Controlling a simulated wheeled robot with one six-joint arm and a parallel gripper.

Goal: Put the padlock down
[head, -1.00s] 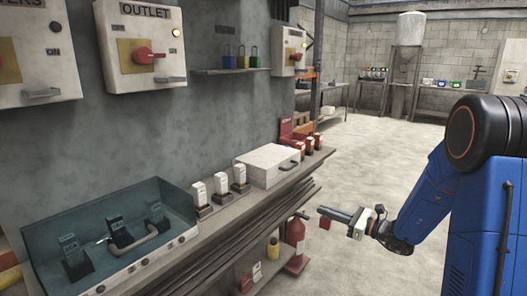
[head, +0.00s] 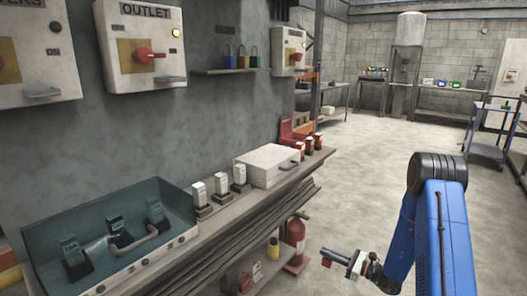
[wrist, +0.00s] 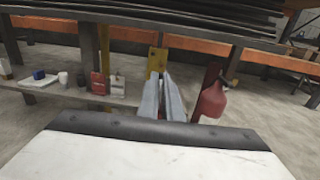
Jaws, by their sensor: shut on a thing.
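My gripper (head: 328,254) is in the lower right of the head view, out over the floor in front of the bench. It is shut on a small red padlock (head: 326,262), which hangs below the fingertips. In the wrist view the two grey fingers (wrist: 164,88) point ahead toward the bench's lower shelf; the padlock is mostly hidden there.
The bench (head: 215,222) holds a teal tray (head: 28,245) with several devices, more white devices and a closed white case (head: 268,165). A red fire extinguisher (head: 296,240) stands by its end. The floor to the right is clear; a blue cart (head: 487,152) stands far right.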

